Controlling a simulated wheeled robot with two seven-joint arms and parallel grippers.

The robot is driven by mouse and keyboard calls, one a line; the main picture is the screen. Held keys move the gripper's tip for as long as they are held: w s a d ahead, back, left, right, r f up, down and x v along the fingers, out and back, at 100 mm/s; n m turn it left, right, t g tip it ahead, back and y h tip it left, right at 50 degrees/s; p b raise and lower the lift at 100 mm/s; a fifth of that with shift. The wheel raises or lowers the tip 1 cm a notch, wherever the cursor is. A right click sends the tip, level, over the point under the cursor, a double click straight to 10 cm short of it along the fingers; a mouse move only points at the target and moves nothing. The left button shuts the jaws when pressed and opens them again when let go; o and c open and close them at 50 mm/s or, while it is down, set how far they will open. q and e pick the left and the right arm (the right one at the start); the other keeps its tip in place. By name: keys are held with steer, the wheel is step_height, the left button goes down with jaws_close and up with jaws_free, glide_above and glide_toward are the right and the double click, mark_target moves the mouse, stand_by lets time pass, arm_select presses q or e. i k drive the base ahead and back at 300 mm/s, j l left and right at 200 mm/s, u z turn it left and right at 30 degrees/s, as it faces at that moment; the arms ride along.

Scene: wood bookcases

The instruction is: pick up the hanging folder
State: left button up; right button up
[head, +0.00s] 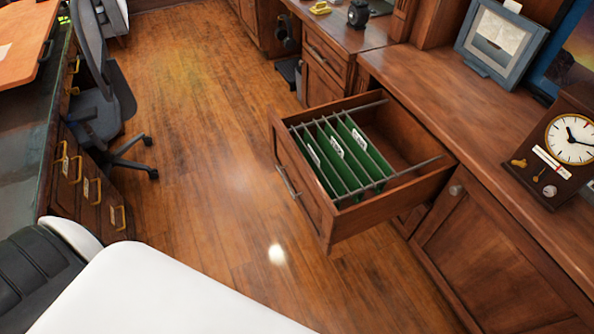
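Several green hanging folders (369,154) with white label tabs hang from metal rails in an open wooden drawer (386,206). They sit side by side toward the drawer's front, and the rear part of the drawer is empty. The drawer is pulled out from the wooden cabinet on the right. Neither of my grippers shows in the head view.
The cabinet top (434,92) holds a clock (568,140) and a picture frame (499,42). A desk (25,45) and an office chair (98,85) stand at the left. The wood floor (205,130) between is clear.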

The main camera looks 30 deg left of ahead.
mark_target(332, 183)
steer(key=i+j+z, duration=0.2)
steer(key=j+z, duration=0.2)
steer(key=j, duration=0.85)
steer(key=j+z, duration=0.35)
steer(key=j, duration=0.9)
